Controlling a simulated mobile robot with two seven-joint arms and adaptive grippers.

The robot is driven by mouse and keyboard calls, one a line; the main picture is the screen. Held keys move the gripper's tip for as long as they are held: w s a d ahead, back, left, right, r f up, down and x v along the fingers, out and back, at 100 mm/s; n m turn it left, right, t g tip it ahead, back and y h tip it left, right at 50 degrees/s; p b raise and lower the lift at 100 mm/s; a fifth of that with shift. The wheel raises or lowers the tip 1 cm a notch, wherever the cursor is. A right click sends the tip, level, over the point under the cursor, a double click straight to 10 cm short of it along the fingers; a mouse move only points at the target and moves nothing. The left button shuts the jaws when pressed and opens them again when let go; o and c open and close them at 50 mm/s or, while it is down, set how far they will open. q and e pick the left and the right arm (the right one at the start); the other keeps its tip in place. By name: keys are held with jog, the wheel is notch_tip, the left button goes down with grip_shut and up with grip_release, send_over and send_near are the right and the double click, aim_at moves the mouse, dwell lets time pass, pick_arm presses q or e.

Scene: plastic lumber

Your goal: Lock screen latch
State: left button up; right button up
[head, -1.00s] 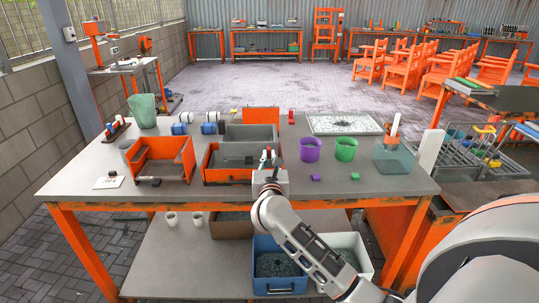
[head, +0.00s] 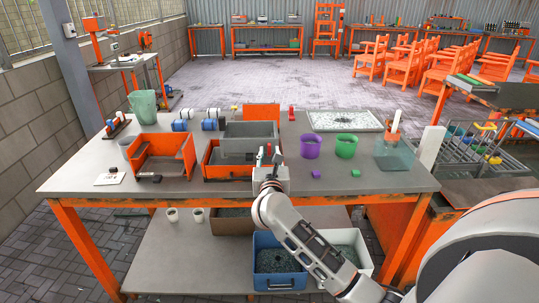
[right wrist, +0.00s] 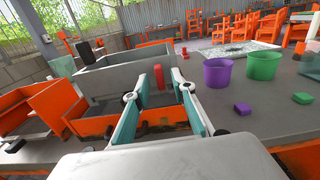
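A grey box-like screen unit (head: 250,131) sits at the back of an orange tray frame (head: 228,171) in the middle of the workbench. A small upright red piece, apparently the latch (right wrist: 158,77), stands in front of the grey wall in the right wrist view. My right gripper (head: 269,155) is at the right front of the orange frame. In the wrist view its two teal fingers (right wrist: 159,92) are spread, with the red piece seen in the gap between and beyond the tips. No contact with it is visible. My left gripper is not in view.
Purple (head: 310,146) and green (head: 346,146) cups stand right of the gripper, with small purple and green blocks before them. An orange open box (head: 163,155) stands left. A red block (head: 291,115) stands behind. The bench's front right is mostly clear.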

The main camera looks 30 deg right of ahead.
jog(key=v, duration=1.2)
jog(key=shift+d, duration=0.15)
jog(key=s+a+n+t+y, duration=0.4)
jog(key=a+n+t, duration=0.2)
jog(key=n, duration=0.9)
jog(key=s+a+f+n+g+y, duration=0.2)
jog(key=s+a+f+n+y, duration=0.3)
jog(key=a+f+n+y, duration=0.85)
jog(key=s+d+f+n+g+h, duration=0.1)
jog(key=s+f+n+g+h, duration=0.1)
jog(key=s+f+n+g, duration=0.2)
jog(key=s+d+f+n+g+h, duration=0.2)
jog(key=s+f+n+g+h, duration=0.1)
jog(key=s+f+n, duration=0.7)
notch_tip(320, 180, down, 5)
jog(key=n+g, duration=0.1)
jog(key=n, duration=0.3)
jog(key=shift+d, duration=0.2)
